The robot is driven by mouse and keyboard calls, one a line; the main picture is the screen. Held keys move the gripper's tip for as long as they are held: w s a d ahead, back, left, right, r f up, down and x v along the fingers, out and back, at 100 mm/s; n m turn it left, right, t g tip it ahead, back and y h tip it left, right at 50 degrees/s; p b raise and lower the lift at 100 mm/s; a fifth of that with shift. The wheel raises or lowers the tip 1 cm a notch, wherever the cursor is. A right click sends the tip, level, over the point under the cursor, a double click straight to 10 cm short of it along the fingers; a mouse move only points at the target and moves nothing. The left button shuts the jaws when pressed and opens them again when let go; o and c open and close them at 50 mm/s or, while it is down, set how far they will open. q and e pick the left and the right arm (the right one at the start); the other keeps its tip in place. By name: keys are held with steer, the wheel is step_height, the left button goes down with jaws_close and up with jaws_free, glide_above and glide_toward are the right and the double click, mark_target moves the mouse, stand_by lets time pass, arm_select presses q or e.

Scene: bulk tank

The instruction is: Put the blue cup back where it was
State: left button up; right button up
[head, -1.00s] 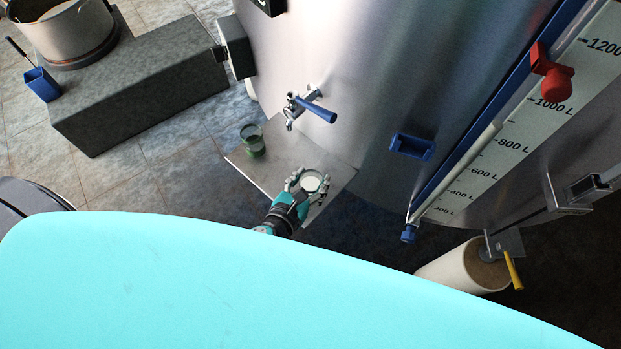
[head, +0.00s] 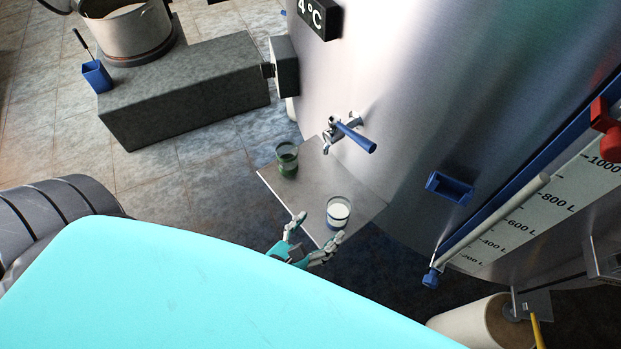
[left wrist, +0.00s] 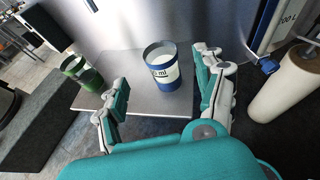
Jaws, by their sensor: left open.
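The blue cup (head: 338,212), clear with a blue band and white liquid inside, stands upright on the metal shelf (head: 315,190) at the tank. It also shows in the left wrist view (left wrist: 161,66), beyond the fingertips. My left gripper (head: 317,229) is open and empty at the shelf's near edge, apart from the cup. Its two fingers show at either side in the left wrist view (left wrist: 160,85). My right gripper is not in view.
A green cup (head: 287,160) stands on the shelf left of the blue cup. A tap with a blue handle (head: 355,137) juts from the tank above the shelf. A blue holder (head: 449,188) is on the tank wall. A grey block (head: 190,95) with a pot stands left.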

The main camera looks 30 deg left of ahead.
arm_select(q)
steer(key=shift+v, duration=1.2)
